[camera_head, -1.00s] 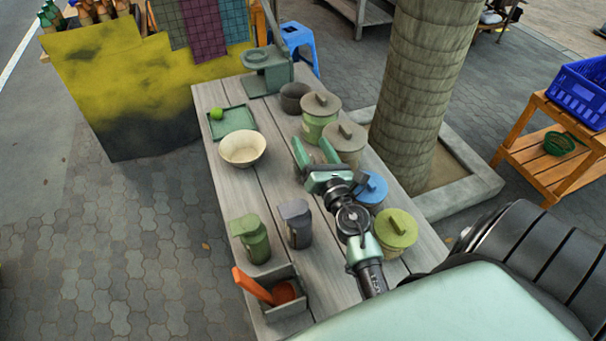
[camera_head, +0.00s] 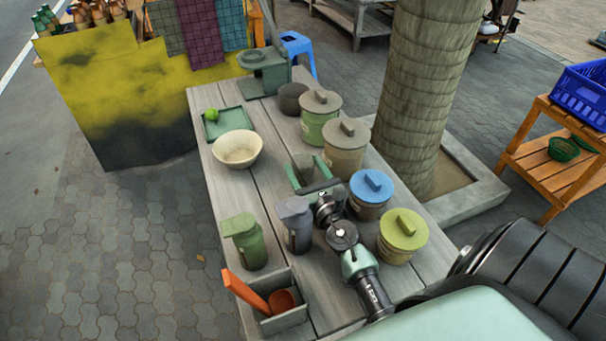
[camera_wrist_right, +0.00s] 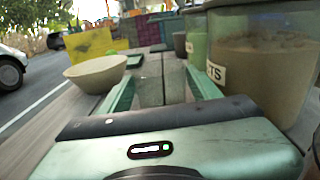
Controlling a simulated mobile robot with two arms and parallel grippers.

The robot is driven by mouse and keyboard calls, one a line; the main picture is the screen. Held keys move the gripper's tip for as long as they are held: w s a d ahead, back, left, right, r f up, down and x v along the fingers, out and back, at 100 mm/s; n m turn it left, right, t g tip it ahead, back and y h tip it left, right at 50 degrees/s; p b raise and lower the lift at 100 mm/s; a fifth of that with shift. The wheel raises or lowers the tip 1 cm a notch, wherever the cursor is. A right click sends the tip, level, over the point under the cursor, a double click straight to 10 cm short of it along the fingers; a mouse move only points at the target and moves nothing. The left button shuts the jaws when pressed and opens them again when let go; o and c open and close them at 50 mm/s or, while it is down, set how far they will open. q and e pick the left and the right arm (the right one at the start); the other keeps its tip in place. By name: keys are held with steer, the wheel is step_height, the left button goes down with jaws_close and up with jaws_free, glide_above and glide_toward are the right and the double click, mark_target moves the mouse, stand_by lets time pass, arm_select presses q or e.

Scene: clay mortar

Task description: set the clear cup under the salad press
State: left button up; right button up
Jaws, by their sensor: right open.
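My right gripper (camera_head: 309,168) is open over the middle of the table, left of the lidded jars and short of the press. In the right wrist view its two green fingers (camera_wrist_right: 160,82) are spread apart and point along the planks. A darker grey patch shows between the fingers in the head view; I cannot tell whether it is the clear cup. No clear cup stands out elsewhere. My left gripper is not in view.
Lidded jars (camera_head: 346,150) line the table's right side, close beside my right gripper. A cream bowl (camera_head: 238,160) and a green tray (camera_head: 238,124) with a lime lie left. Two lidded pitchers (camera_head: 246,250) and a grey box (camera_head: 290,318) stand at the near left.

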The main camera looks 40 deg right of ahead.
mark_target(299, 158)
steer(key=x, duration=0.5)
steer(key=shift+w, duration=0.1)
steer(key=shift+r, duration=0.1)
steer(key=c, duration=1.2)
